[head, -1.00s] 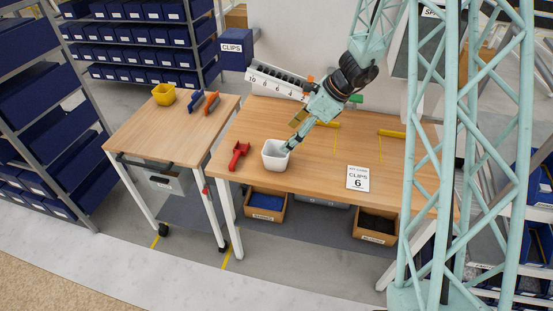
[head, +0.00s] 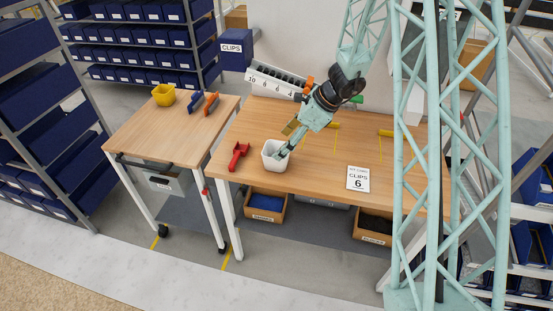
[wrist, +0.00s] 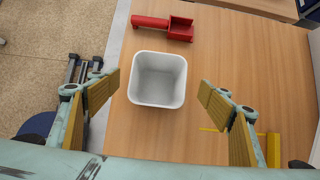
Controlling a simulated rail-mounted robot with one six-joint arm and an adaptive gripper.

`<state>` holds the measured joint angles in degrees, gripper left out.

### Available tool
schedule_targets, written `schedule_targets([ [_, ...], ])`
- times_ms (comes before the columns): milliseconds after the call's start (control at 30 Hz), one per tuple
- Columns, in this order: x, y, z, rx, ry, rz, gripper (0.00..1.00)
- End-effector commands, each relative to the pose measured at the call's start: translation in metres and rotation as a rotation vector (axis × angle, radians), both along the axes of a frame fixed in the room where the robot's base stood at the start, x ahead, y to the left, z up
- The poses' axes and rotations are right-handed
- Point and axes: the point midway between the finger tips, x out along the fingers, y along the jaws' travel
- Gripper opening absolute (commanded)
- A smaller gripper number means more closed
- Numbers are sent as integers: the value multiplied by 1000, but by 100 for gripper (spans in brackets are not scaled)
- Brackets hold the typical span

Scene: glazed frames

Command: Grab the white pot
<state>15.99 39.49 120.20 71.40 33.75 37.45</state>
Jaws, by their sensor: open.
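The white pot (head: 273,160) is an empty, square, open-topped container standing upright on the wooden workbench, near its front left part. In the wrist view the white pot (wrist: 157,79) sits between and just beyond my two fingers, with clear space on both sides. My gripper (head: 284,150) reaches down over the pot from the back right in the head view and hides part of its rim. In the wrist view my gripper (wrist: 158,95) is open and empty, its tan finger pads apart.
A red scoop-like tool (head: 238,155) lies left of the pot. A card reading "CLIPS 6" (head: 358,178) is on the bench to the right. Yellow strips (head: 388,133) lie behind. A side table (head: 165,135) holds a yellow bin (head: 164,95) and clamps.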

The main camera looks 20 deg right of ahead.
Motion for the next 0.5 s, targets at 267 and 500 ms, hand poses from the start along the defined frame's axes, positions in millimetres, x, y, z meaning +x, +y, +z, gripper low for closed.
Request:
schedule_targets([
  [267,4,15,-25,1,2,0,72],
  [500,9,22,-37,0,1,1,72],
])
